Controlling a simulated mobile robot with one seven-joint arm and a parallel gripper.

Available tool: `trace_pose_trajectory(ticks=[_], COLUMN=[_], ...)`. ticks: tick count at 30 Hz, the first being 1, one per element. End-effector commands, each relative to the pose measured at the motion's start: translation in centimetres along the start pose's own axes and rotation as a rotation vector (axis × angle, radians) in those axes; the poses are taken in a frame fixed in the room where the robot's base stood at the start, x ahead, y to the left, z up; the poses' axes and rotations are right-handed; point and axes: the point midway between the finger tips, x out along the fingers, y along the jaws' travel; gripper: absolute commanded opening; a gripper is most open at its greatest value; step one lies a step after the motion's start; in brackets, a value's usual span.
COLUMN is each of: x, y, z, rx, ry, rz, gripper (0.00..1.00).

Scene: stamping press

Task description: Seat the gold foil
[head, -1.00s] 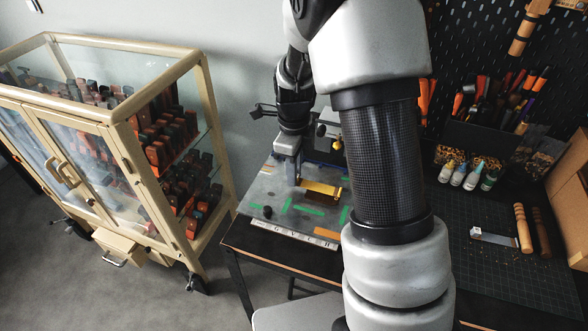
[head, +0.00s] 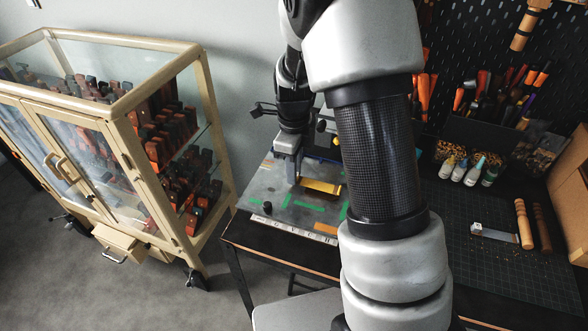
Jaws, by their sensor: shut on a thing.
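The gold foil (head: 320,187) is a shiny gold strip low over the grey plate (head: 268,188) of the press on the table. My gripper (head: 295,181) points down at the left end of the foil and is shut on it. I cannot tell whether the foil touches the surface below it. My arm hides the right part of the press and whatever lies behind it.
Green tape pieces (head: 297,204) and a lettered strip (head: 292,231) lie along the plate's front, with a black knob (head: 267,207) at its left. A glass cabinet (head: 130,100) stands left. Bottles (head: 467,170), tools and a cutting mat (head: 500,262) are right.

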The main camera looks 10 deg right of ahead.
Motion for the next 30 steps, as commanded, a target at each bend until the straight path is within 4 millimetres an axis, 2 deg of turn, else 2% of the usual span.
trace_pose_trajectory(ticks=[19, 29, 30], x=[1.5, 1.5, 1.5], y=[0.0, 0.0, 0.0], z=[0.0, 0.0, 0.0], rx=[0.001, 0.001, 0.001], ry=[0.000, 0.000, 0.000], rz=[0.000, 0.000, 0.000], gripper=[0.00, 0.00, 0.18])
